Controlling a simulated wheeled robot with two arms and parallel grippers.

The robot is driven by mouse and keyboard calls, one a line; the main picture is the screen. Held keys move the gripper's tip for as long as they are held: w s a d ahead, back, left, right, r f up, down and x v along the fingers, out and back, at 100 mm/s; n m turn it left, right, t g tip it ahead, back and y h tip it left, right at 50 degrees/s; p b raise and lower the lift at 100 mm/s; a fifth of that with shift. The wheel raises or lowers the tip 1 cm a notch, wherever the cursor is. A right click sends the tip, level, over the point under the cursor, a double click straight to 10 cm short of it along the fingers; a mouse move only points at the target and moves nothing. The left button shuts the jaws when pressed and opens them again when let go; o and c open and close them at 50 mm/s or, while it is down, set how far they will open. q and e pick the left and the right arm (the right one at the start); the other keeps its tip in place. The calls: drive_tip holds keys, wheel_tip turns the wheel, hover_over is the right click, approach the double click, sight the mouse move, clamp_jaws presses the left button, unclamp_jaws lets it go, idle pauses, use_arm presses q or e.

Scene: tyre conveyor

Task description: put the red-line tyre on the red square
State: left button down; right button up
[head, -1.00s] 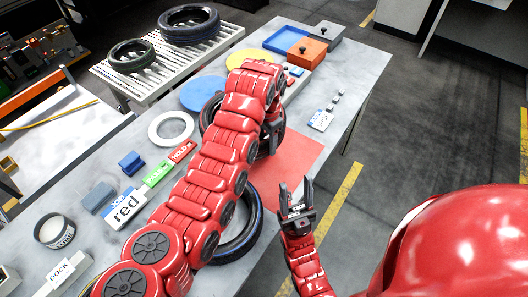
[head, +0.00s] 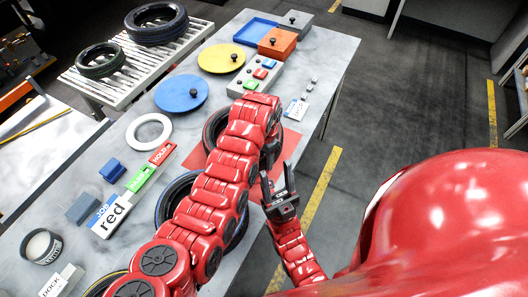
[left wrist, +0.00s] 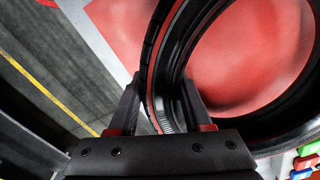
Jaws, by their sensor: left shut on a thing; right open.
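The red-line tyre (head: 211,126) is over the red square (head: 291,140) in the head view, partly hidden behind my left arm. In the left wrist view the tyre (left wrist: 157,55) shows its red line, and the red square (left wrist: 112,22) shows beyond it and through its hole. My left gripper (left wrist: 165,100) is shut on the tyre's wall, one finger on each side. I cannot tell whether the tyre touches the square. My right gripper (head: 272,184) is open and empty, close to the near edge of the square.
A blue-line tyre (head: 168,197) lies on the table left of the square, with a yellow-line tyre (head: 103,287) nearer. A rack (head: 128,63) holds two tyres.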

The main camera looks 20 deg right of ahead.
use_arm(q)
wheel_tip(320, 180, down, 2)
drive_tip(key=shift+f+p, duration=0.1)
drive_tip(key=shift+p, duration=0.25)
drive_tip(key=shift+f, duration=0.15)
drive_tip(key=c, duration=0.8)
unclamp_jaws()
drive_tip(key=shift+f, duration=0.1)
drive_tip(key=o, duration=0.5)
drive_tip(key=shift+c, duration=0.2)
